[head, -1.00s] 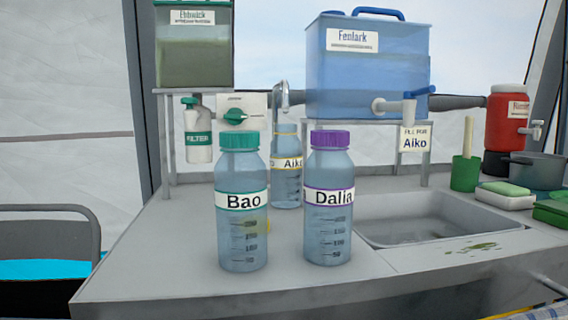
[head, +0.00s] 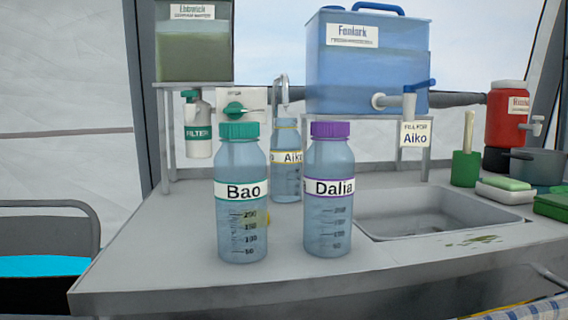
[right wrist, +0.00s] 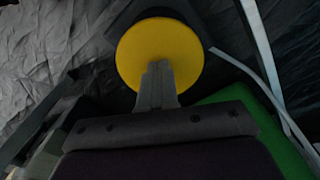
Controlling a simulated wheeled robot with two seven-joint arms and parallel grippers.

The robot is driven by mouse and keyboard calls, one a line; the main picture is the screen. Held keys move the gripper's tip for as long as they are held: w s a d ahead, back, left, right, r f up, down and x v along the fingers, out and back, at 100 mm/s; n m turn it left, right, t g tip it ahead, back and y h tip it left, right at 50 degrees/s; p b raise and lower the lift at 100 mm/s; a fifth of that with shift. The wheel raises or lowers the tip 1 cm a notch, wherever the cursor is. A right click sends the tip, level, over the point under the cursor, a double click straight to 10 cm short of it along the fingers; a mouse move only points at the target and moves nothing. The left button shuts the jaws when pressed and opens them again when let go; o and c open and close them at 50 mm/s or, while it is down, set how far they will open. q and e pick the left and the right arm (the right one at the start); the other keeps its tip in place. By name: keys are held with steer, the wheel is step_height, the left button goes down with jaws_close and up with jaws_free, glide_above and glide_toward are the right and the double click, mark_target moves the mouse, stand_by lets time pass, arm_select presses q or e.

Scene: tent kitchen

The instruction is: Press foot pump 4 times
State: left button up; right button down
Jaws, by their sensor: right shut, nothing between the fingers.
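In the right wrist view a round yellow pad (right wrist: 182,48), which looks like the pedal of the foot pump, sits on a dark base (right wrist: 205,14). My right gripper (right wrist: 158,68) is shut and empty. Its fingertips lie over the lower middle of the yellow pad in the picture; I cannot tell whether they touch it or how far down it is pressed. The foot pump does not show in the head view. My left gripper is in neither view.
The counter (head: 150,250) holds the Bao bottle (head: 241,222), the Dalia bottle (head: 328,225), the Aiko bottle (head: 287,178) and a sink (head: 430,212). A blue tank (head: 365,75) stands behind. A green surface (right wrist: 240,110) and pale bars (right wrist: 262,50) flank the pad.

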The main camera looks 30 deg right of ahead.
steer(key=shift+f+b, duration=1)
steer(key=shift+f, duration=0.9)
step_height(320, 180, up, 6)
steer(key=p, duration=0.5)
steer(key=shift+p, duration=0.3)
steer(key=shift+f, duration=0.1)
steer(key=shift+f, duration=0.15)
